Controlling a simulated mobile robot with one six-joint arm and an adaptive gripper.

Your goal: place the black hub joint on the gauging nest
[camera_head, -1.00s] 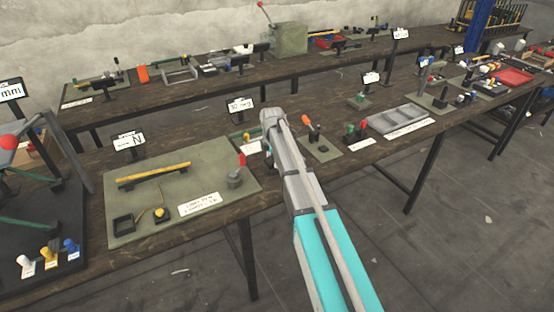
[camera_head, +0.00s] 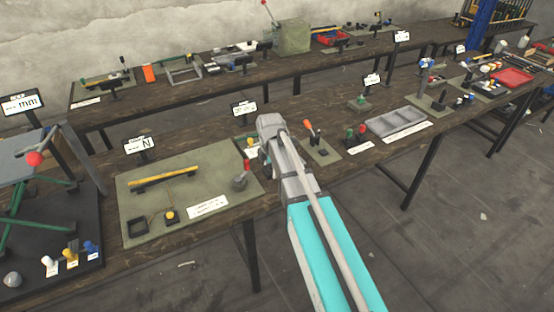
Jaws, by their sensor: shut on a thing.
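My arm reaches in from the bottom, and its grey wrist is over the near bench. My gripper (camera_head: 266,164) shows only as a dark sliver at the left edge of the wrist. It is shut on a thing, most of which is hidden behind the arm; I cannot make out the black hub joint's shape.
A green mat (camera_head: 150,228) with a yellow bar (camera_head: 163,178) lies left of my arm. A red-handled tool (camera_head: 310,128), green and red pieces and a grey tray (camera_head: 393,118) stand to the right. Upright displays line the bench. A second bench stands behind.

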